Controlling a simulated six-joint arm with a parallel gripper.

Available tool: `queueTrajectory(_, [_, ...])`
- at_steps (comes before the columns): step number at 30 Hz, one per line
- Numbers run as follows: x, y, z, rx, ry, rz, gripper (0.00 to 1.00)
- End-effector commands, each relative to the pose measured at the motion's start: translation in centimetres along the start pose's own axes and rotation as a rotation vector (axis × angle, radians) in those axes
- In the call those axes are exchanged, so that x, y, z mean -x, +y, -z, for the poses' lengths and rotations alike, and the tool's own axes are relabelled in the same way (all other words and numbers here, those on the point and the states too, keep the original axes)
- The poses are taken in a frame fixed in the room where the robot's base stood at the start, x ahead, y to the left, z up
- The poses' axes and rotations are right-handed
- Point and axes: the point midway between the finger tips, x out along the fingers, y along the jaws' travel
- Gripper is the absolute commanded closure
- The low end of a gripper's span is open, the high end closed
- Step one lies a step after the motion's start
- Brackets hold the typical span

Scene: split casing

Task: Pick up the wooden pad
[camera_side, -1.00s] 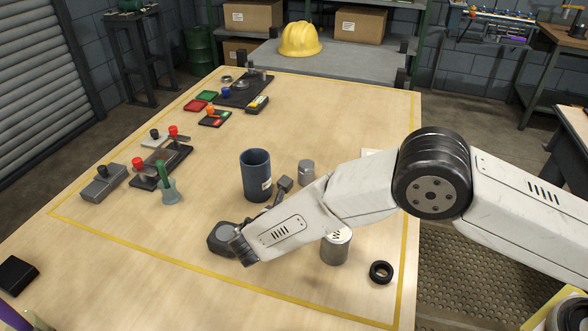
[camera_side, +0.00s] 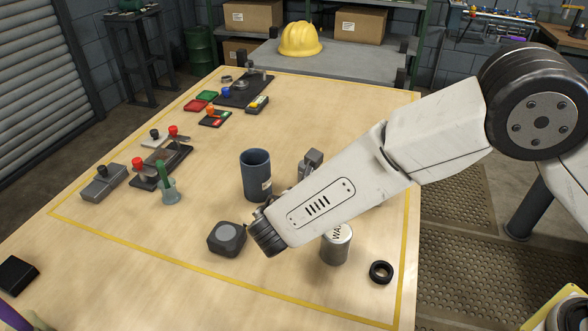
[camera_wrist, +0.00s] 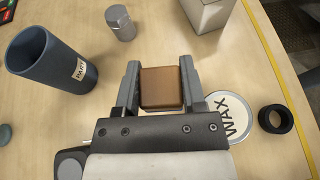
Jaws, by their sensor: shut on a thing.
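The wooden pad (camera_wrist: 160,90) is a brown square block in the wrist view. It sits between the two grey fingers of my gripper (camera_wrist: 160,70), which are shut on its left and right sides. The pad appears to be above the table, but its underside is hidden. In the side view the pad and fingertips are hidden behind my forearm.
A black ring (camera_side: 381,272) lies beyond the tin. A dark box with a round grey top (camera_side: 227,238) sits nearby.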

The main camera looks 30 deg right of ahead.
Motion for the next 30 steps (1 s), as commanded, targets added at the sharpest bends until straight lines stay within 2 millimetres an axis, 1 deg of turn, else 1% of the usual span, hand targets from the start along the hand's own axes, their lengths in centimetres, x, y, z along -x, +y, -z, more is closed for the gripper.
queueTrajectory(1, [0.4,-0.8,-0.3,0.000,0.000,-0.001,1.00])
queueTrajectory(6, [1.5,-3.1,-1.0,0.000,0.000,-0.002,1.00])
queueTrajectory(12, [2.5,-5.3,-1.7,0.000,0.000,-0.002,1.00])
queueTrajectory(15, [2.9,-6.1,-1.9,0.000,0.000,-0.002,1.00])
queueTrajectory(21, [3.3,-7.0,-2.2,-0.001,0.000,-0.001,1.00])
queueTrajectory(30, [3.4,-7.2,-2.2,-0.001,0.000,-0.001,1.00])
